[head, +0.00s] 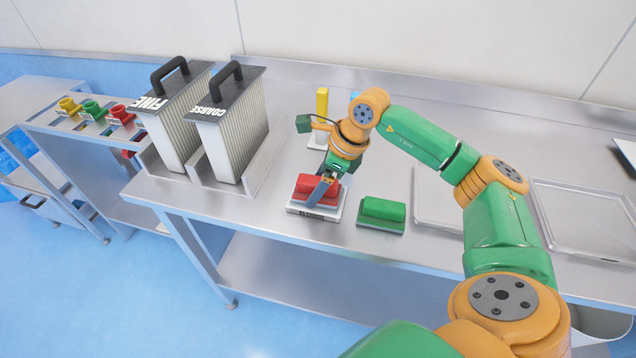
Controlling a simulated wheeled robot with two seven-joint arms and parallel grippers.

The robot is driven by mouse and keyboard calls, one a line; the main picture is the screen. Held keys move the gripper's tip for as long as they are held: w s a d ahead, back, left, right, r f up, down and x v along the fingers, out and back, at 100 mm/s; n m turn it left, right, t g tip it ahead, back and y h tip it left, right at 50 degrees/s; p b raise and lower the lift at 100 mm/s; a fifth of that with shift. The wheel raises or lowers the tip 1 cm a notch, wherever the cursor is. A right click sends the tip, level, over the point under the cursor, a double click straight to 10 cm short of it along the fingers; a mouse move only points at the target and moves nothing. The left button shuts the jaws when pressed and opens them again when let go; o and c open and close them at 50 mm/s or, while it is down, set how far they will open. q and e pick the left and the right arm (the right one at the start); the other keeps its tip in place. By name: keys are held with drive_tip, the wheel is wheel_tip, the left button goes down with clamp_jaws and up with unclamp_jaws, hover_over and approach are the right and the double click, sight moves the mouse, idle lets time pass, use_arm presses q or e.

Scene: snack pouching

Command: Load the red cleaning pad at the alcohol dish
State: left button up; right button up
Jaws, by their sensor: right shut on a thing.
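The red cleaning pad (310,185) is at the front middle of the steel table. It is at a shallow pale dish (334,214), whose rim shows below and around it. I cannot tell whether the pad touches the dish floor. My right gripper (322,190) comes down from above and is shut on the red pad; the finger in front hides part of it. My left gripper is not in view.
A green pad (382,210) stands close to the right. A yellow upright piece (322,103) stands behind the gripper. Two cases marked FINE (165,120) and COARSE (232,130) stand left. Flat metal trays (585,215) lie right. The table's front edge is close.

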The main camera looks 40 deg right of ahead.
sight(318, 181)
wheel_tip(318, 181, up, 7)
drive_tip(key=p, duration=0.6)
drive_tip(key=shift+r, duration=0.1)
idle(0.4)
